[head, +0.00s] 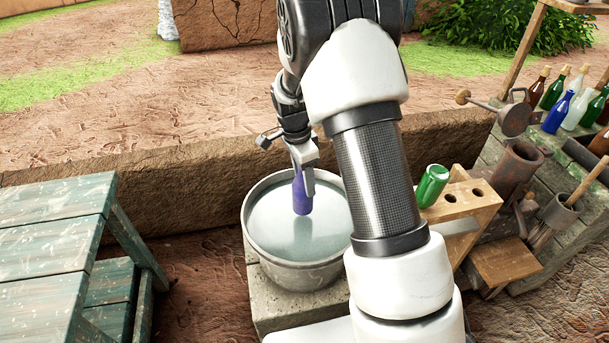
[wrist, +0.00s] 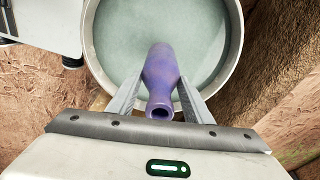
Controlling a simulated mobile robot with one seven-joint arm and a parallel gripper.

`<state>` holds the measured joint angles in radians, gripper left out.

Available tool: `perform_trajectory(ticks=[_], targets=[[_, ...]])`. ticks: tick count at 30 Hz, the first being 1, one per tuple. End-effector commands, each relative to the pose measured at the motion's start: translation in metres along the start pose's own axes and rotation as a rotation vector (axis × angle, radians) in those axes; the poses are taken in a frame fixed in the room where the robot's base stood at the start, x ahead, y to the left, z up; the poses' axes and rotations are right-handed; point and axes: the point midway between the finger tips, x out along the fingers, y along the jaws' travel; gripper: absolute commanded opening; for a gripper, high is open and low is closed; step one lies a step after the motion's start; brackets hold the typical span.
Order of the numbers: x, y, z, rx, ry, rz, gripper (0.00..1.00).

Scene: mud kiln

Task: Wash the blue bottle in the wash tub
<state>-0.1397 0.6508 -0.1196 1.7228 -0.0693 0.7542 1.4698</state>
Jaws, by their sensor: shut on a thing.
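The blue bottle (head: 301,194) looks purplish-blue and is held by my gripper (head: 304,160) over the wash tub (head: 253,245). In the head view its lower end meets or hangs just above the grey-green water; I cannot tell how deep it reaches. In the wrist view the bottle (wrist: 161,80) lies between the two fingers of my gripper (wrist: 157,100), its open mouth toward the camera and its body pointing at the water. The tub's rim (wrist: 237,45) also shows there. My gripper is shut on the bottle.
A wooden rack (head: 468,205) with holes stands right of the tub and holds a green bottle (head: 432,186). Several bottles stand on the bench at far right, another blue bottle (head: 558,112) among them. A weathered green table (head: 50,235) is at left. A low mud wall (head: 180,190) runs behind.

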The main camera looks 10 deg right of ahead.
Motion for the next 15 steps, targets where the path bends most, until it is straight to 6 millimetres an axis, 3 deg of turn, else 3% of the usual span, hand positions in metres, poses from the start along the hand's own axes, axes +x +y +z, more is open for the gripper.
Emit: perform_trajectory(ticks=[1, 15], targets=[[0.011, 0.0, 0.001, 0.0, 0.0, 0.0, 0.21], [0.067, 0.0, 0.008, -0.001, 0.0, 0.001, 0.21]])
